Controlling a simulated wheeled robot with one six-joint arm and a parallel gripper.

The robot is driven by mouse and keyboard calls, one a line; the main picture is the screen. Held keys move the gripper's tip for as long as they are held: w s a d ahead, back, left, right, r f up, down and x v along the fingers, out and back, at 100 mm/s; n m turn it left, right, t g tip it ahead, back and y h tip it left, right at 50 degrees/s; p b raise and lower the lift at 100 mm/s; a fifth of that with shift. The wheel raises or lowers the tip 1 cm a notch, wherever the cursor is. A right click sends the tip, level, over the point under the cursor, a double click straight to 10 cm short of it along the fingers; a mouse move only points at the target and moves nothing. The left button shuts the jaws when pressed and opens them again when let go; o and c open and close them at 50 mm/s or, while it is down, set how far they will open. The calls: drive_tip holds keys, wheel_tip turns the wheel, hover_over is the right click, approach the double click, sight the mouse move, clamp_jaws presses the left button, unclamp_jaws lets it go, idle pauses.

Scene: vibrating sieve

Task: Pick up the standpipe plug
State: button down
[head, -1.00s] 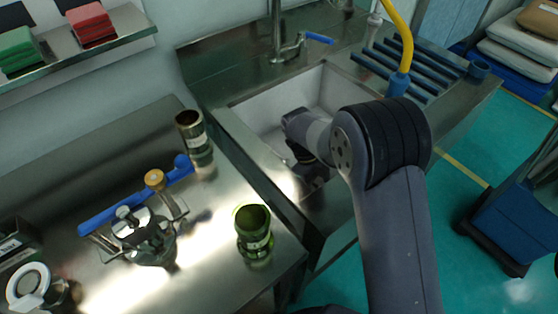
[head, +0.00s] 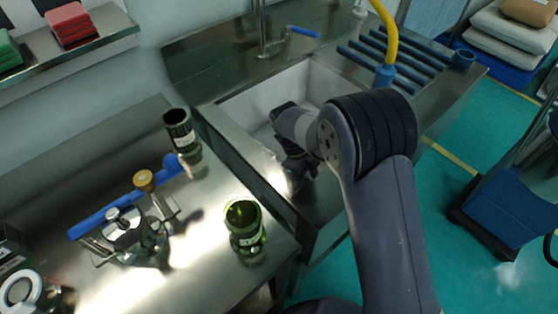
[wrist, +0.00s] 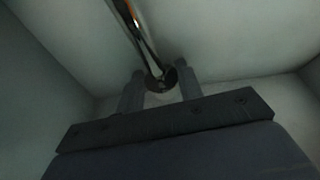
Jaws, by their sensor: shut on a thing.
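In the wrist view my gripper (wrist: 161,80) reaches into the pale sink basin, its two dark fingers on either side of the standpipe plug (wrist: 142,34). The plug shows as a thin, shiny metal tube with a dark round end between the fingers, and the gripper is shut on it. The tube runs up and left out of the picture. In the head view my wrist hangs inside the sink (head: 232,113); the plug cannot be made out there.
A faucet with a blue lever (head: 304,32) stands behind the sink. A blue rack (head: 400,62) and yellow hose (head: 389,38) are at its right. On the left counter stand a green sieve cup (head: 244,222), a dark cup (head: 181,130) and a metal pot (head: 135,238).

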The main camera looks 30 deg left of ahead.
drive_tip(key=shift+r, duration=0.1)
wheel_tip(320, 180, up, 10)
idle(0.4)
idle(0.7)
